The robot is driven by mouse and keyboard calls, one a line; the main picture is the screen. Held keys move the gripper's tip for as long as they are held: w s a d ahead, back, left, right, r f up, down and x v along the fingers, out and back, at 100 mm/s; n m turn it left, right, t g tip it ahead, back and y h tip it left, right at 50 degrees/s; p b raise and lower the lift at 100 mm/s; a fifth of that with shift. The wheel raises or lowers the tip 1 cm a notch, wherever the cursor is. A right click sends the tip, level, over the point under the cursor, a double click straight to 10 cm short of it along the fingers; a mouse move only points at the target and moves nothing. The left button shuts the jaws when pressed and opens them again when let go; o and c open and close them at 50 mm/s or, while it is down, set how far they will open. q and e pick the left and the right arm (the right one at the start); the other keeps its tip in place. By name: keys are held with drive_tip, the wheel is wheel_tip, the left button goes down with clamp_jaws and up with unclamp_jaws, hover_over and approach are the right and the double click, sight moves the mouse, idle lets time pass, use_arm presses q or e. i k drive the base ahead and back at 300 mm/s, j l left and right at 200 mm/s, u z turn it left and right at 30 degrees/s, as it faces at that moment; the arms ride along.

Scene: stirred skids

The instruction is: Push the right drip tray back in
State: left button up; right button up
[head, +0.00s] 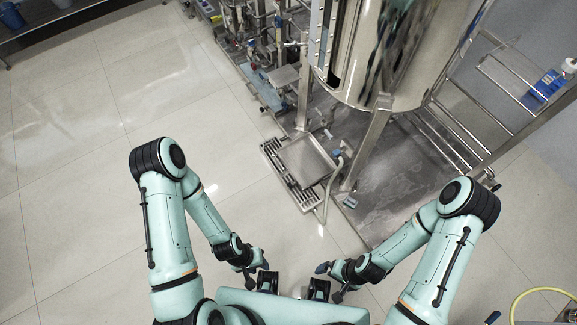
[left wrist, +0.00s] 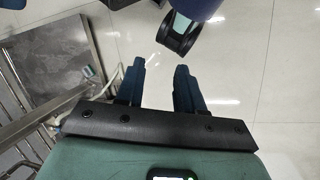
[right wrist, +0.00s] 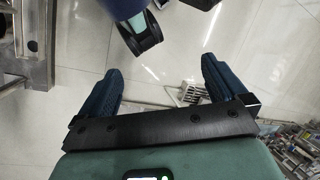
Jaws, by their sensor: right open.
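A square, shallow steel drip tray (head: 307,160) sits low by the near foot of the big tank's skid in the head view, partly over a slotted floor grate (head: 288,185). A second flat steel piece (head: 284,76) shows farther back to its left; I cannot tell if it is also a drip tray. My left gripper (head: 256,271) is near the bottom centre, well short of the tray. Its open, empty fingers show in the left wrist view (left wrist: 158,88). My right gripper (head: 329,283) is also near the bottom centre, apart from the tray. Its fingers are wide open and empty in the right wrist view (right wrist: 160,85).
The steel tank (head: 385,50) stands on legs behind the tray. A pale hose (head: 328,195) curves beside the tray's right side. A steel step frame (head: 480,110) is at right, a yellow hose (head: 535,292) at lower right. The tiled floor (head: 90,190) at left is clear.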

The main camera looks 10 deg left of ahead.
sight(308, 162)
drive_tip(key=j+z, duration=0.15)
drive_tip(key=z, duration=0.35)
drive_tip(key=i+j+z, duration=0.1)
drive_tip(key=z, duration=0.4)
drive_tip(key=j+z, duration=0.2)
drive_tip(key=z, duration=0.3)
drive_tip(key=j+z, duration=0.3)
drive_tip(key=j, duration=0.25)
drive_tip(key=k+j+z, duration=0.25)
drive_tip(key=j, duration=0.25)
drive_tip(key=k+j, duration=0.1)
drive_tip(key=j, duration=0.6)
drive_tip(key=i+z, duration=0.05)
